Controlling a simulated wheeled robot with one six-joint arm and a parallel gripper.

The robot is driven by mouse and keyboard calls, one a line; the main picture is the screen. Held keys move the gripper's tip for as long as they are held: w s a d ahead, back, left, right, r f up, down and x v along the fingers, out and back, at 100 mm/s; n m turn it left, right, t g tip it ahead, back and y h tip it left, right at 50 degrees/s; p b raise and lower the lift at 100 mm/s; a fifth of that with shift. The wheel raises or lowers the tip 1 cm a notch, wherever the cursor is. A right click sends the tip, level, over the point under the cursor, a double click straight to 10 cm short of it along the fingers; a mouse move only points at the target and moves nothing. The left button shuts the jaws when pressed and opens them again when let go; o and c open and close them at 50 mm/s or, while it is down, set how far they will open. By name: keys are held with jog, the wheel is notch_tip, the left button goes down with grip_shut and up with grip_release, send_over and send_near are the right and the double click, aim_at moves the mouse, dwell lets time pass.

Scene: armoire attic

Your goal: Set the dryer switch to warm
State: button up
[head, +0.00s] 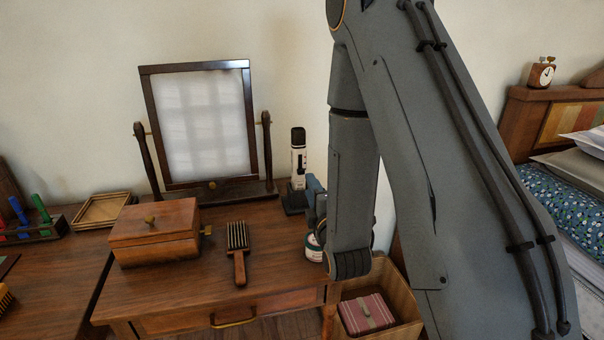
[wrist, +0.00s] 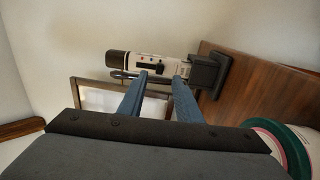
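The dryer (head: 298,158) stands upright in a dark base (head: 295,203) on the wooden dresser, right of the mirror. It has a white body and a black top. In the wrist view the dryer (wrist: 173,62) appears lying sideways, its base (wrist: 208,73) at right. A dark slot with a small black switch (wrist: 152,67) shows on its white face. I cannot read the switch's setting. My gripper (wrist: 161,77) has two blue fingers, apart with nothing between them, just in front of the dryer. Contact is unclear. In the head view my arm partly hides the gripper (head: 315,196).
The framed mirror (head: 203,125), a wooden box (head: 154,235) and a brush (head: 238,250) are to the left. A crate (head: 398,325) is below at right.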

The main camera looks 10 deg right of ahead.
aim_at(302, 173)
jog(key=w, duration=0.4)
jog(key=w+p, duration=0.1)
jog(key=w, duration=0.2)
jog(key=shift+a, duration=0.3)
jog(key=shift+d, duration=0.1)
grip_shut()
